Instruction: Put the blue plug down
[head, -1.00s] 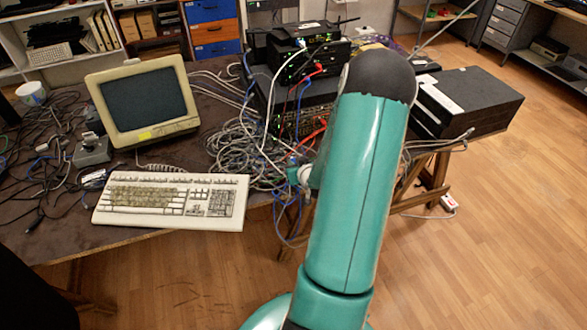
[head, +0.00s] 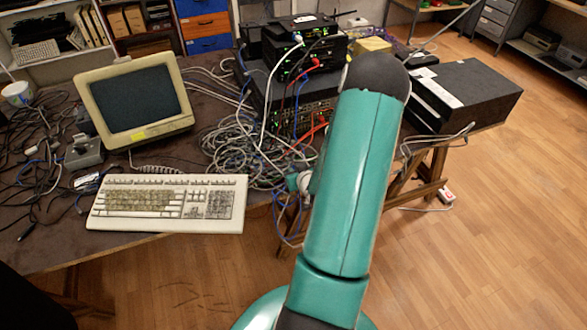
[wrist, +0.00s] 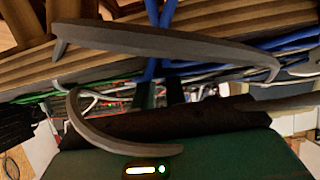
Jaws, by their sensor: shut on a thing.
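In the wrist view my gripper (wrist: 160,95) has its dark fingers close together in the middle of the picture. A blue cord (wrist: 151,68) runs down to the fingers. The jaws are shut on the blue plug, whose body is mostly hidden between them. In the head view my teal arm covers much of the middle, and the gripper and the plug cannot be made out. A blue cable (head: 282,222) hangs in a loop at the table's front edge, left of my arm.
The brown table (head: 60,250) bears an old monitor (head: 135,100), a keyboard (head: 168,203), tangled cables (head: 235,150) and stacked network devices (head: 312,62). A black box (head: 465,95) stands at the right end.

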